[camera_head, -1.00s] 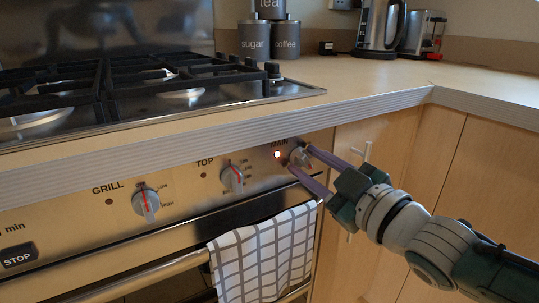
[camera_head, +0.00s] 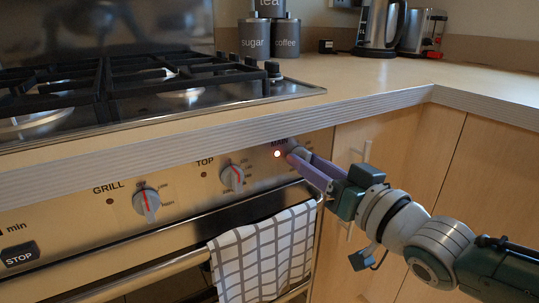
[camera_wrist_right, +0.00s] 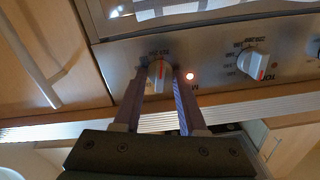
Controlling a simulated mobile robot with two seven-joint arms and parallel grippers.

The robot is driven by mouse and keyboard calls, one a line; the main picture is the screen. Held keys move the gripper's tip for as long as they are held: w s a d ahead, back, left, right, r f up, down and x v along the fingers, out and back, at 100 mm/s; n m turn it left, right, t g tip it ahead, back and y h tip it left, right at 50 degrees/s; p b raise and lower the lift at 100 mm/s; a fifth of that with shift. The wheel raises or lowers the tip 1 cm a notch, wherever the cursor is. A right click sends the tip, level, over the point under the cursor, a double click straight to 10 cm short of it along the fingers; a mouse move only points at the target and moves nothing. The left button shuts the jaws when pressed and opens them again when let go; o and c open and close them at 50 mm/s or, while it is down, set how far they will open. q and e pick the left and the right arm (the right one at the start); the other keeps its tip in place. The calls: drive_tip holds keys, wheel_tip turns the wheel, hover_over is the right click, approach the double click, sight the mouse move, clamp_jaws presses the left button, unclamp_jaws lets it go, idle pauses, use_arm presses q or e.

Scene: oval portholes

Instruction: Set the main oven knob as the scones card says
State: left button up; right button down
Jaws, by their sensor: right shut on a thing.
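The main oven knob (camera_wrist_right: 158,73) is the rightmost knob on the oven's panel, under the label MAIN. My right gripper (camera_head: 299,154) comes in from the right and is shut on this knob. In the right wrist view its two purple fingers (camera_wrist_right: 161,77) lie on either side of the knob. In the head view the fingers mostly hide the knob, and I cannot read its pointer or scale. A lit indicator lamp (camera_head: 277,154) is beside the knob. The scones card does not show. My left gripper is not in view.
The top knob (camera_head: 232,177) and grill knob (camera_head: 146,202) are further left on the panel. A checked towel (camera_head: 262,254) hangs over the oven's door handle (camera_head: 150,272) below. The worktop edge (camera_head: 200,138) juts out just above the panel.

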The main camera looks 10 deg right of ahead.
drive_tip(key=shift+m, duration=0.6)
drive_tip(key=shift+c, duration=2.3)
unclamp_jaws()
drive_tip(key=shift+s, duration=0.1)
drive_tip(key=shift+s+d+r+p, duration=0.1)
drive_tip(key=shift+s+d+p, duration=0.05)
drive_tip(key=shift+s+p, duration=0.15)
drive_tip(key=p+v, duration=0.3)
drive_tip(key=v, duration=0.6)
